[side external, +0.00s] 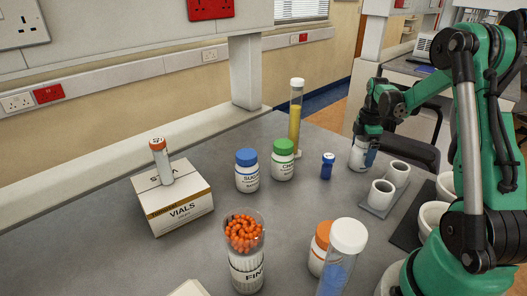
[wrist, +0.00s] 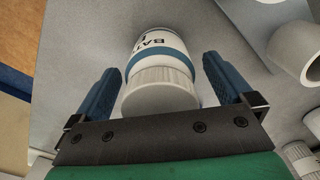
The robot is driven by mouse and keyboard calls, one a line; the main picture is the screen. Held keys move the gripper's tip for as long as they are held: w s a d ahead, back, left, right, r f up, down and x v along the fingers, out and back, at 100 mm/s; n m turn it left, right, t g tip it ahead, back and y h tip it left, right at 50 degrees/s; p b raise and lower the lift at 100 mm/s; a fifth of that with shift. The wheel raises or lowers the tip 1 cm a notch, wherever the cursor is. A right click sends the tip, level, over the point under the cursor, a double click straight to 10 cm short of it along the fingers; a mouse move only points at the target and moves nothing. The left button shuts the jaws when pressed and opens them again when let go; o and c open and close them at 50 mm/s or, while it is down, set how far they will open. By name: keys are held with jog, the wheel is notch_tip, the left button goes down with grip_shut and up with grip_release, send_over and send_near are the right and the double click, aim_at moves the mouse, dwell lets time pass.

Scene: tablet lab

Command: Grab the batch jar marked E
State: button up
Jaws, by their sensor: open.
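A white jar with a ribbed white cap (wrist: 160,90) and a blue band lies between my gripper's fingers in the wrist view. Its label starts "BAT", with a letter below it that I cannot read surely. In the side view this jar (side external: 357,155) stands at the far right of the bench, partly hidden by my gripper (side external: 369,146). My gripper is open, with one blue finger (wrist: 102,98) on the left of the cap and the other (wrist: 221,78) on the right. Small gaps show between fingers and cap.
White cups (side external: 382,194) on a grey holder stand close in front of the jar. A small blue bottle (side external: 327,166) is to its left. A yellow cylinder (side external: 295,117), blue-capped (side external: 247,171) and green-capped (side external: 283,160) jars and a vials box (side external: 180,211) stand further left.

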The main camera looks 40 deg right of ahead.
jog(key=c, duration=1.3)
jog(key=shift+r, duration=0.1)
